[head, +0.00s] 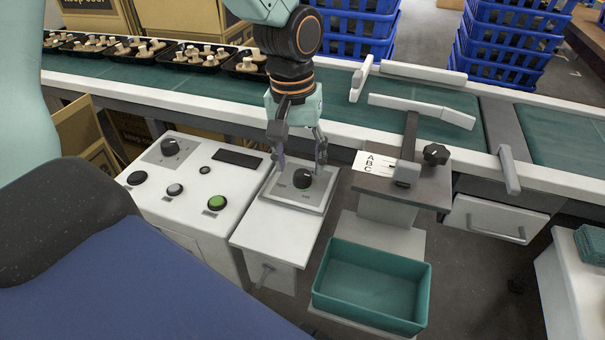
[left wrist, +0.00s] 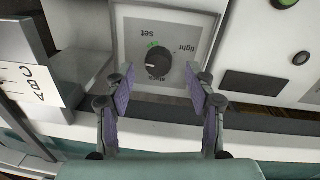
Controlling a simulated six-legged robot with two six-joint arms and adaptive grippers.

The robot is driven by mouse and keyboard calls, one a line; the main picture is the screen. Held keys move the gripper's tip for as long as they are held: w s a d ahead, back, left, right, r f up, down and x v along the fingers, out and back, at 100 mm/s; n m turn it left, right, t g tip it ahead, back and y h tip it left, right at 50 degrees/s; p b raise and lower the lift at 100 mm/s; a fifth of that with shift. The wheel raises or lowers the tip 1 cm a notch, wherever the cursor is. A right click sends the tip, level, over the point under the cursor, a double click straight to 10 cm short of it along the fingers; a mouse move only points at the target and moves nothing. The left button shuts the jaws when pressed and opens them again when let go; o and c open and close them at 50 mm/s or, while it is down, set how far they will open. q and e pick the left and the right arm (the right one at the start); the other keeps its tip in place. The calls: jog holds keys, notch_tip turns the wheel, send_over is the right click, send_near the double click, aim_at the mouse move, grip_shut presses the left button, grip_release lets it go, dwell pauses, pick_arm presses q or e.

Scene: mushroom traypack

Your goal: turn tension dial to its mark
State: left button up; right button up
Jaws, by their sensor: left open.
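The tension dial is a black knob (head: 303,178) on a grey plate (head: 314,201) on top of a white box. It also shows in the left wrist view (left wrist: 157,62), with a white pointer line, the words "slack", "set" and "tight", and a green mark beside "set". My left gripper (head: 302,162) is open just above the dial, pointing down. In the left wrist view its purple-padded fingers (left wrist: 161,88) stand apart, with the knob beyond the gap and nothing between them. The pointer's exact direction is hard to make out. My right gripper is not in view.
A control panel (head: 222,170) with a green button (head: 216,202) stands left of the dial. A labelled stand (head: 433,190) with another black knob (head: 436,154) is to the right. A green bin (head: 421,301) lies below it. A conveyor (head: 180,103) with mushroom trays runs behind.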

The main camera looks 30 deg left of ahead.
aim_at(302, 178)
pick_arm(q)
jog(key=shift+f, duration=0.85)
jog(key=shift+s+d+f+b, duration=0.15)
jog(key=shift+f+b, duration=0.25)
jog(key=shift+b, duration=0.05)
jog(key=shift+f, duration=0.1)
jog(key=shift+w, duration=0.2)
